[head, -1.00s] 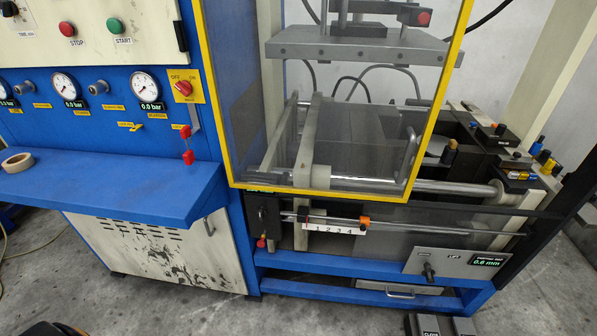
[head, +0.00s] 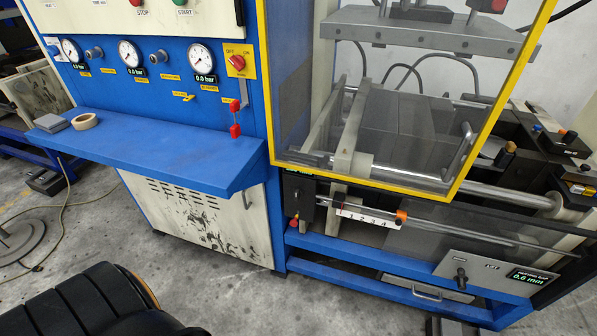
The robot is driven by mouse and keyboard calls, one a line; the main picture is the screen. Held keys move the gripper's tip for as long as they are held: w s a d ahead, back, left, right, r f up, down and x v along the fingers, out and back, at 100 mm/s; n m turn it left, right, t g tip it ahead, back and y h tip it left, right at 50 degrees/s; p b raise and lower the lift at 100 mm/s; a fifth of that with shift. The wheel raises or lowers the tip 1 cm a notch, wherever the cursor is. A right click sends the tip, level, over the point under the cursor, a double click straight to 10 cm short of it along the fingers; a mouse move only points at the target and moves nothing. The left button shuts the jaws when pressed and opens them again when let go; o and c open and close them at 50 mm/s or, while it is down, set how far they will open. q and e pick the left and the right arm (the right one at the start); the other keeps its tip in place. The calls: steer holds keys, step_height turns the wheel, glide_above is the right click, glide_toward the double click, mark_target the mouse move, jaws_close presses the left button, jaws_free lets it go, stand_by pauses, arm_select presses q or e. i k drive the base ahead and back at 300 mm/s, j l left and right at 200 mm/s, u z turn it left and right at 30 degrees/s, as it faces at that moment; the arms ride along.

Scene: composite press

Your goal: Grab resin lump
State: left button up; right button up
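I cannot make out a resin lump in the head view. The composite press (head: 385,110) stands at the right, with a yellow-framed clear guard (head: 268,100) in front of its grey plates. On the blue shelf (head: 150,165) at the left lie a small flat grey block (head: 52,123) and a beige tape roll (head: 85,121), side by side. Neither of my grippers is in view.
A control panel with gauges (head: 129,52) is above the shelf. A drawer (head: 425,287) is low under the press. A black ribbed shape (head: 85,305), unclear to me, fills the bottom left.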

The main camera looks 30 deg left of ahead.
mark_target(506, 154)
steer(key=i+l+u, duration=0.2)
steer(key=i+l, duration=0.15)
steer(key=i+l+u, duration=0.2)
steer(key=i+l, duration=0.15)
steer(key=l, duration=0.1)
